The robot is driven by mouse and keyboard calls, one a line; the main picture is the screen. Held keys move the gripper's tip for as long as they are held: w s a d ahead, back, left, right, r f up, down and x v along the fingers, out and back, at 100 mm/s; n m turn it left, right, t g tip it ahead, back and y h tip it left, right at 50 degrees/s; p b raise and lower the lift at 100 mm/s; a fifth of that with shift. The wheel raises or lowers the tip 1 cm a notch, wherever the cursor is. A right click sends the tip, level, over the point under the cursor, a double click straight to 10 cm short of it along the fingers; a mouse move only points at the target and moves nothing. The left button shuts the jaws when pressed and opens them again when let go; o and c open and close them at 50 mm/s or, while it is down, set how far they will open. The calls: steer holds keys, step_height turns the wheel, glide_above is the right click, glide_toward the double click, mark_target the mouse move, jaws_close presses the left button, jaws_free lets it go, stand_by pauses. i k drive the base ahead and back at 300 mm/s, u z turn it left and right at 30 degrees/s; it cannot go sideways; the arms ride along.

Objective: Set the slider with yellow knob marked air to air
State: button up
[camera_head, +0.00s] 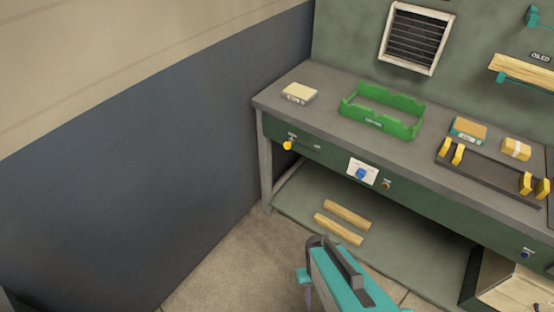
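The slider's yellow knob (288,145) sits at the left end of the workbench's green front panel, near the left end of its slot (304,146). Small pale labels show by the slot, but they are too small to read. My arm's teal end section (342,280) is at the bottom centre, below and to the right of the knob and well apart from it. The fingertips cannot be made out, so I cannot tell whether my gripper is open or shut.
A white plate with a blue knob (361,173) is on the same panel. A green tray (383,109) and a small block (299,93) are on the bench top (335,90). Two wooden strips (338,229) lie on the lower shelf. Floor left of the bench is clear up to the wall.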

mark_target(286, 144)
steer(key=z, duration=0.05)
steer(key=k, duration=0.2)
steer(key=u, duration=0.1)
steer(key=i, duration=1)
steer(key=z, duration=1.1)
steer(key=k, duration=0.1)
steer(key=u, duration=2.85)
